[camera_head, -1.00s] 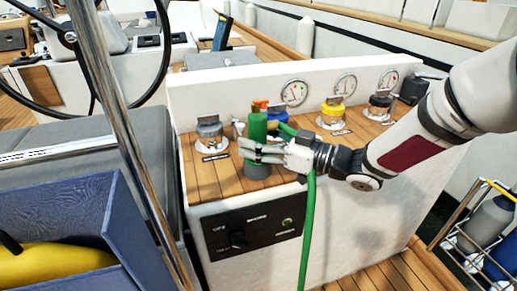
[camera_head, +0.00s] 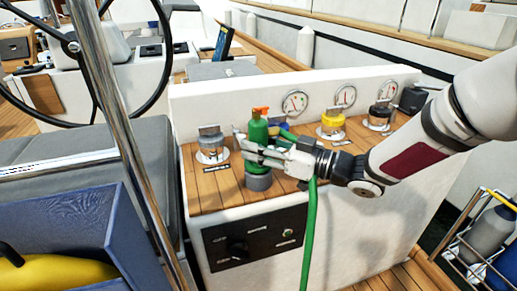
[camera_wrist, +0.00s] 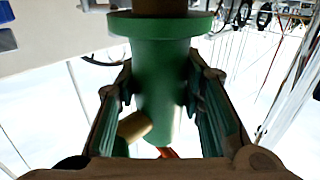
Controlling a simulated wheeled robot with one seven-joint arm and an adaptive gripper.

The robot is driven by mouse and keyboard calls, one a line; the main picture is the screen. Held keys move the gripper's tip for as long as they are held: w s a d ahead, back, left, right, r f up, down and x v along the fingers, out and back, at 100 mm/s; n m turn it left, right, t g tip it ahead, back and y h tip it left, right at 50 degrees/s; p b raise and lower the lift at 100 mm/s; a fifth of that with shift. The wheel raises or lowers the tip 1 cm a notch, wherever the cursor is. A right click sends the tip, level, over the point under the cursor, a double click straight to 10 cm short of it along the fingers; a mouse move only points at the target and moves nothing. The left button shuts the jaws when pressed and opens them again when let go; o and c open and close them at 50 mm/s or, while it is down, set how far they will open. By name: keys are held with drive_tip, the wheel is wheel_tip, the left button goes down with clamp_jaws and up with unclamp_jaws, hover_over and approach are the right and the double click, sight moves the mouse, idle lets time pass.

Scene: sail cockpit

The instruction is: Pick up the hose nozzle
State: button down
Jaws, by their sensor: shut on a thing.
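The hose nozzle (camera_head: 258,133) is an upright green cylinder with an orange top, above the wooden console top. A short grey cylinder (camera_head: 258,183) shows directly beneath it; I cannot tell whether there is a gap. My gripper (camera_head: 258,151) reaches in from the right, with its fingers closed around the nozzle's body. In the wrist view the green nozzle (camera_wrist: 158,75) fills the space between both fingers, its wide flange at the top of the picture. A small tan stub (camera_wrist: 134,126) shows beside it. The fingers hide part of the nozzle.
A green hose (camera_head: 308,235) hangs down the console front. Grey (camera_head: 211,145), yellow (camera_head: 332,124) and black (camera_head: 379,115) caps stand on the console top (camera_head: 215,188), before a white panel with gauges. A steel pole (camera_head: 128,135) stands at left. A bottle rack (camera_head: 490,235) is at lower right.

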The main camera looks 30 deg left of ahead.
wheel_tip(320, 180, up, 3)
drive_tip(key=shift+d+f+p, duration=0.1)
drive_tip(key=shift+d+p, duration=0.05)
drive_tip(key=shift+p, duration=0.35)
drive_tip(key=s+d+r+p, duration=0.2)
drive_tip(key=s+d+p, duration=0.1)
drive_tip(key=d, duration=0.3)
drive_tip(key=s+d+r+p, duration=0.2)
drive_tip(key=s+d+p, duration=0.1)
drive_tip(key=s+d, duration=0.2)
drive_tip(key=shift+s+d, duration=0.3)
drive_tip(key=shift+d, duration=0.8)
